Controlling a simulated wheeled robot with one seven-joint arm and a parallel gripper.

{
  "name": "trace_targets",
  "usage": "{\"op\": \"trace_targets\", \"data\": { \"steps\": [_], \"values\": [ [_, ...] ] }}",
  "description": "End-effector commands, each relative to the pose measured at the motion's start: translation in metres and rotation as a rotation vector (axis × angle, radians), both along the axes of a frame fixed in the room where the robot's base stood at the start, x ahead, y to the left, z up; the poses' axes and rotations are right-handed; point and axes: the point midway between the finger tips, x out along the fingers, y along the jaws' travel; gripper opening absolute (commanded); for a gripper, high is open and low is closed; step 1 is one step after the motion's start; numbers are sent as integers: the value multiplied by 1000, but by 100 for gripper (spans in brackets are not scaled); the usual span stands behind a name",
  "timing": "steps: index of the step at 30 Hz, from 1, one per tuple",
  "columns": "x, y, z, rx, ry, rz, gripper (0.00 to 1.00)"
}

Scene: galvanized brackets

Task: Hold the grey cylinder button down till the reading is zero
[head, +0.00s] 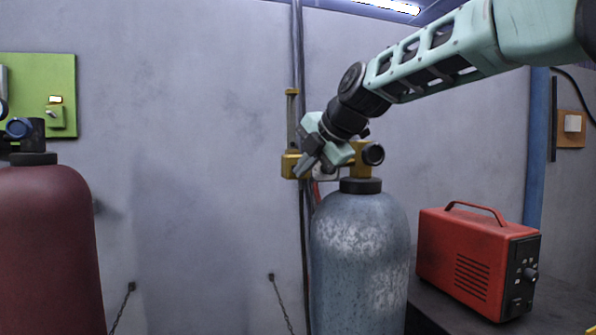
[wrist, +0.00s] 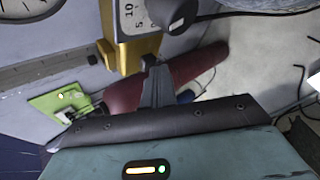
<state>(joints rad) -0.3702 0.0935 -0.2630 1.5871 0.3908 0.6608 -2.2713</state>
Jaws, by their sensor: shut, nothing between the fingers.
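The grey cylinder (head: 360,250) stands in the middle of the head view, with a brass valve (head: 359,158) and a black knob (head: 373,153) on top. My gripper (head: 304,168) is shut and empty beside the valve, in front of brass fittings (head: 291,163). In the wrist view, my closed fingertips (wrist: 152,62) are by a brass block (wrist: 130,50) with a white dial (wrist: 130,18); I cannot tell whether they touch it. A dark round part (wrist: 174,14) sits beside the dial; I cannot tell if it is the button. The dial's needle is not readable.
A maroon cylinder (head: 45,250) stands at the left, below a green panel (head: 62,90). A red box with a handle (head: 470,260) sits on a dark bench at the right. A pipe runs up the wall behind my gripper. Open wall lies left of the grey cylinder.

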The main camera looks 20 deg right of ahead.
Motion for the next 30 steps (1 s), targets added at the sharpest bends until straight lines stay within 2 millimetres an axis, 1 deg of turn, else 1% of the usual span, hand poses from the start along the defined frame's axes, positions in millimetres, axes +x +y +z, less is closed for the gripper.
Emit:
{"op": "trace_targets", "data": {
  "steps": [10,21,30],
  "values": [
    [-1,0,0,0,-1,-1,0],
    [-18,0,-1,0,-1,-1,0],
    [-19,0,0,0,0,0,0]
  ]
}}
